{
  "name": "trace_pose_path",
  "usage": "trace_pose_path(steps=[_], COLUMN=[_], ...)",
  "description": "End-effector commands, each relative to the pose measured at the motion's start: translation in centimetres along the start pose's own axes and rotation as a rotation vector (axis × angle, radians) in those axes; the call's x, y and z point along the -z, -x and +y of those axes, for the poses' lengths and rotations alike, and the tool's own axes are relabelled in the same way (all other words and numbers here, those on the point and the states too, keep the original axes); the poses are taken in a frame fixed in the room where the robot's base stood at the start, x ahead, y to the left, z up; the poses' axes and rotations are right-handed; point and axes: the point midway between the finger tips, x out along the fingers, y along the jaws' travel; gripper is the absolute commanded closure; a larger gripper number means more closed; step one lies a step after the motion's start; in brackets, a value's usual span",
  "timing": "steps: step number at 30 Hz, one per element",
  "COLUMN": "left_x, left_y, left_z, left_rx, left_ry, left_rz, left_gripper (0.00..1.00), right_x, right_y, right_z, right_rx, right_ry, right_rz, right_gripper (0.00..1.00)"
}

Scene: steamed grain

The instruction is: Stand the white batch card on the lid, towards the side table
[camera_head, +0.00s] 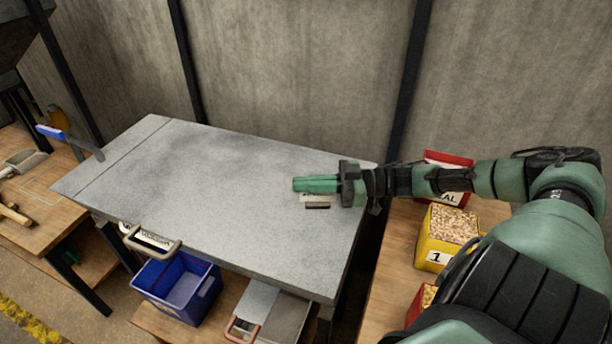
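The lid (220,200) is a broad grey metal surface filling the middle of the head view. A small white card (315,197) with dark print and a dark lower edge is at the lid's right part. My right gripper (296,185) reaches in from the right, with its green fingers pointing left over the lid. The fingers cover the card's upper part. I cannot tell whether they grip the card or are only in front of it. My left gripper is not in view.
A wooden table (395,262) on the right holds a yellow grain box (437,257) marked 1 and red boxes (450,158). Another wooden table (50,205) at left holds a scoop (22,160). A blue bin (180,284) sits below the lid's front edge. Most of the lid is clear.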

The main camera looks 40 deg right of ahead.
Motion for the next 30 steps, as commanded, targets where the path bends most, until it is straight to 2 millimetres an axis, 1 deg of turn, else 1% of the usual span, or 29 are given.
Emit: trace_pose_path(steps=[10,11,12,13,21,24,26,30], left_x=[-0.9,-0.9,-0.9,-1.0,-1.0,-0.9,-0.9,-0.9], left_y=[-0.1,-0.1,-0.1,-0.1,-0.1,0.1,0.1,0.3], left_z=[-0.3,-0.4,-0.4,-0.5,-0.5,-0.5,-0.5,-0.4], left_rx=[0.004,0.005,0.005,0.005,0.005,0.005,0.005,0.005], left_ry=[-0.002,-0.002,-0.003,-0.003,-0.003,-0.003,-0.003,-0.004], left_rz=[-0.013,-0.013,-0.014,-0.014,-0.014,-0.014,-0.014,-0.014], left_gripper=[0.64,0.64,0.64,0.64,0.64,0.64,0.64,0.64], right_x=[-0.4,-0.4,-0.3,-0.3,-0.3,0.1,-0.2,-0.2], right_y=[0.0,0.0,0.0,0.0,0.0,0.1,0.8,3.1], right_z=[0.0,0.0,0.0,0.0,0.0,0.0,0.0,0.0], right_rx=[0.0,0.0,0.0,0.0,0.0,0.001,-0.001,-0.001], right_ry=[0.0,0.0,0.0,0.0,0.0,0.0,-0.001,-0.002], right_rz=[0.0,0.0,0.0,0.0,0.0,-0.002,-0.005,-0.008], right_gripper=[1.0,0.94,0.83,0.75,0.75,0.75,0.75,0.75])
